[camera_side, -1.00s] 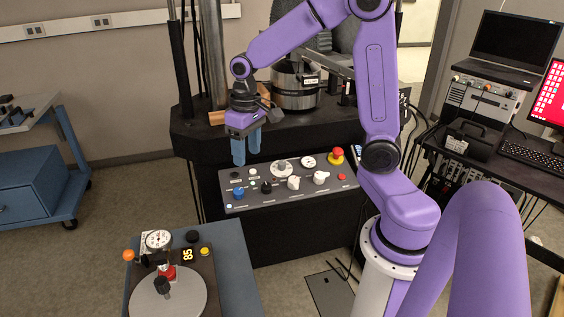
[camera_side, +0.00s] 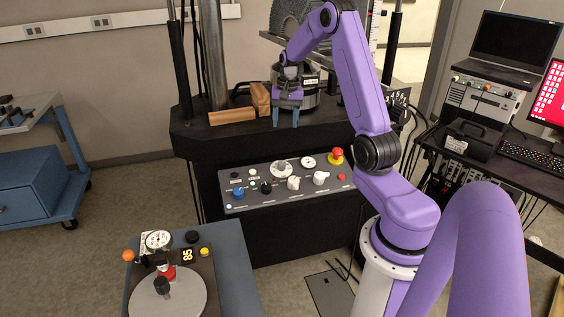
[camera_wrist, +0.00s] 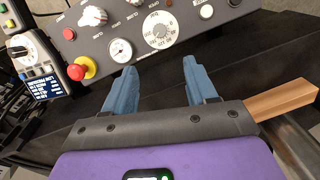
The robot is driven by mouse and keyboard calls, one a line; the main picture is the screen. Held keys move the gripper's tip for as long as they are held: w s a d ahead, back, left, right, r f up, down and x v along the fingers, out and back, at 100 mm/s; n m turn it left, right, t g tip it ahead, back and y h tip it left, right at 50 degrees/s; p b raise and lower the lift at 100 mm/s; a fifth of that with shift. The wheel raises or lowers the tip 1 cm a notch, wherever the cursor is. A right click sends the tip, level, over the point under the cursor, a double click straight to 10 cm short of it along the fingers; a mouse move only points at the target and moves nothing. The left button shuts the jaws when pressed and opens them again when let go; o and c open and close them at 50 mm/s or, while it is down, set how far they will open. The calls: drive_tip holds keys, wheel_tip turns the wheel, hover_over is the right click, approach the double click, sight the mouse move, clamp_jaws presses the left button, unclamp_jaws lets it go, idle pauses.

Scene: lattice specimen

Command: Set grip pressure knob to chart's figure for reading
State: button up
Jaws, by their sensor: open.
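A grey control panel (camera_side: 240,204) slopes on the front of the black machine. It carries a blue knob (camera_side: 239,193), a black knob (camera_side: 266,187), two white knobs (camera_side: 293,183), a scaled dial (camera_side: 281,167), a gauge (camera_side: 308,161) and a red mushroom button (camera_side: 336,156). Labels are too small to tell which knob is grip pressure. A tester's display (camera_side: 187,255) at lower left reads 85. A small text screen (camera_wrist: 45,88) shows in the wrist view, unreadable; I cannot tell whether it is the chart. My gripper (camera_side: 286,116) is open and empty above the machine's ledge, apart from the panel.
Wooden blocks (camera_side: 232,116) lie on the ledge left of my gripper. The tester (camera_side: 170,290) sits on a blue table at lower left. A laptop (camera_side: 515,38) and keyboard are at right. Space above the panel is clear.

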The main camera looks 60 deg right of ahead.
sight(282, 162)
drive_tip(key=f, duration=1.6)
drive_tip(key=shift+w+a+f, duration=0.25)
drive_tip(key=shift+w+a, duration=0.1)
drive_tip(key=shift+w, duration=0.05)
drive_tip(key=c, duration=1.1)
